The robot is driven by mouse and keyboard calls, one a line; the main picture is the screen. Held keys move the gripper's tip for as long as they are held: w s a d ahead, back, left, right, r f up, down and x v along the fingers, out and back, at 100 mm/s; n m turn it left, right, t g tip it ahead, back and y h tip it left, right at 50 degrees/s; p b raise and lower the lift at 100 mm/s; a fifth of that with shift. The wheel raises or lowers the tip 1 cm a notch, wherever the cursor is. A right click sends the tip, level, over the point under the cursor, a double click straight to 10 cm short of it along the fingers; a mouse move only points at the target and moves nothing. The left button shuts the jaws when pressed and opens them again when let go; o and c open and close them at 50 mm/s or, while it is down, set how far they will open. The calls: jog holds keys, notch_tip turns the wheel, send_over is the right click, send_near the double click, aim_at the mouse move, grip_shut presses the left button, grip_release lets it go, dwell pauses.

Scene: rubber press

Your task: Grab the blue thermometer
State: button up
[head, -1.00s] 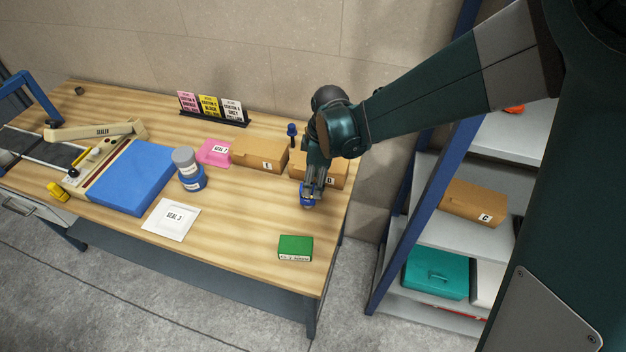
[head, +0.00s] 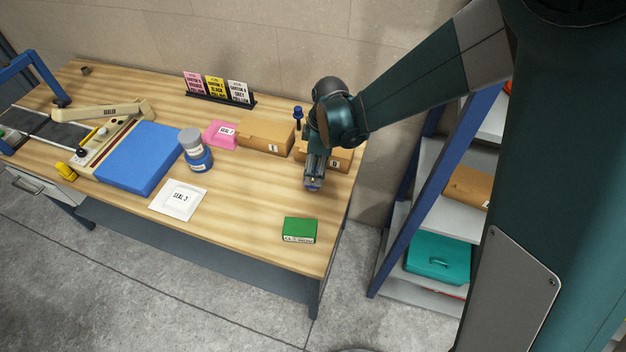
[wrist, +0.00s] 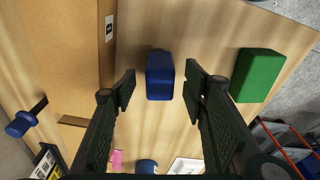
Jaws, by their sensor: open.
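The blue thermometer (wrist: 160,75) shows in the wrist view as a dark blue, blocky shape over the wooden table. It lies between the two dark, ridged fingers of my gripper (wrist: 160,87), with a gap on each side. My gripper is open and points down. In the head view, my gripper (head: 313,185) is near the right end of the table, in front of a brown box, and it mostly hides the thermometer.
A green box (head: 299,230) lies nearer the front edge. Brown boxes (head: 265,137) and a dark blue knobbed item (head: 298,113) stand behind. Bare table (head: 245,205) lies between.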

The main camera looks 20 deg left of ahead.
aim_at(313, 180)
jog(key=shift+f, duration=0.35)
jog(key=shift+f, duration=0.1)
jog(key=shift+a+f, duration=0.15)
jog(key=shift+f, duration=1.1)
jog(key=shift+a+f, duration=0.1)
jog(key=shift+f, duration=1.15)
jog(key=shift+c, duration=0.7)
jog(key=c, duration=1)
